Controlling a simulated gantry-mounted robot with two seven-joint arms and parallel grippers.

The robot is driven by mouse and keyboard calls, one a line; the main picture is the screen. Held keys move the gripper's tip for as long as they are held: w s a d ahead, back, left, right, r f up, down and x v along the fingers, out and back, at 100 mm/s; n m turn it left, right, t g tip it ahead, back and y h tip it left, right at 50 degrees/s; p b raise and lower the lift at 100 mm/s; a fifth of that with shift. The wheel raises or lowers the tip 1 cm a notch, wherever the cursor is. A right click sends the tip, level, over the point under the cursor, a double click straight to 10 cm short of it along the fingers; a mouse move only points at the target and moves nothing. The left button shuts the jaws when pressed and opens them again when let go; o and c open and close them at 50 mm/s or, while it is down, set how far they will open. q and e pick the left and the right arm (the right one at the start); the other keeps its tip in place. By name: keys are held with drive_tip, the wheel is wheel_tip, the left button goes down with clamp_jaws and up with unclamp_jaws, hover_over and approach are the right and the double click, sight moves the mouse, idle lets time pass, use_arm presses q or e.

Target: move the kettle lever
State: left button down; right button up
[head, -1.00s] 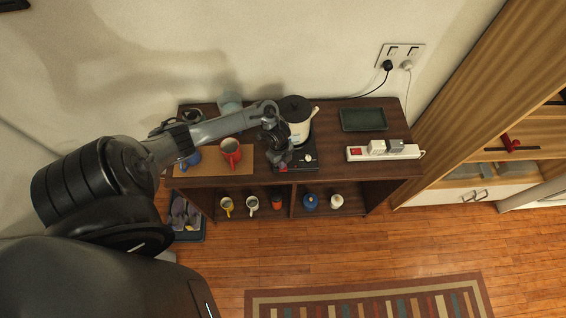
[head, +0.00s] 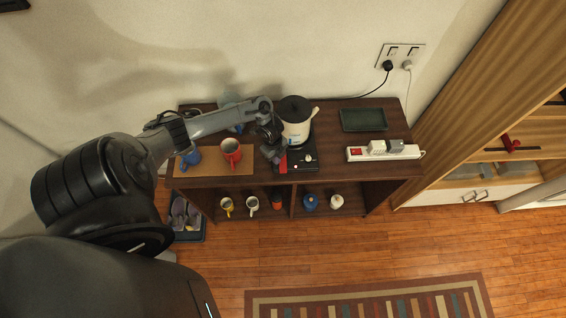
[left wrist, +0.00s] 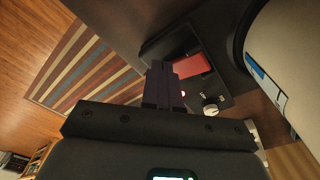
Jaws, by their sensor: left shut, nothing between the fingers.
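The white kettle (head: 295,131) with a black lid stands on a black base (head: 309,169) at the back middle of the cabinet top. A red lever (head: 283,163) shows at the base's left front; in the left wrist view the red piece (left wrist: 193,66) lies just right of my fingertips. My left gripper (head: 274,153) is shut and empty, low beside the base's left edge, left of the kettle. Its closed fingers (left wrist: 164,80) show in the left wrist view; I cannot tell whether they touch the lever. My right gripper is out of view.
A dark tray (head: 364,119) and a white power strip (head: 386,151) lie to the right. A small light knob (left wrist: 211,107) sits on the base. Several mugs and jars stand on the shelf below.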

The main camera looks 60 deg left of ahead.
use_arm(q)
drive_tip(key=shift+d, duration=0.1)
wheel_tip(320, 180, up, 11)
drive_tip(key=a+p, duration=0.1)
drive_tip(key=shift+s+f, duration=0.2)
idle(0.4)
idle(0.4)
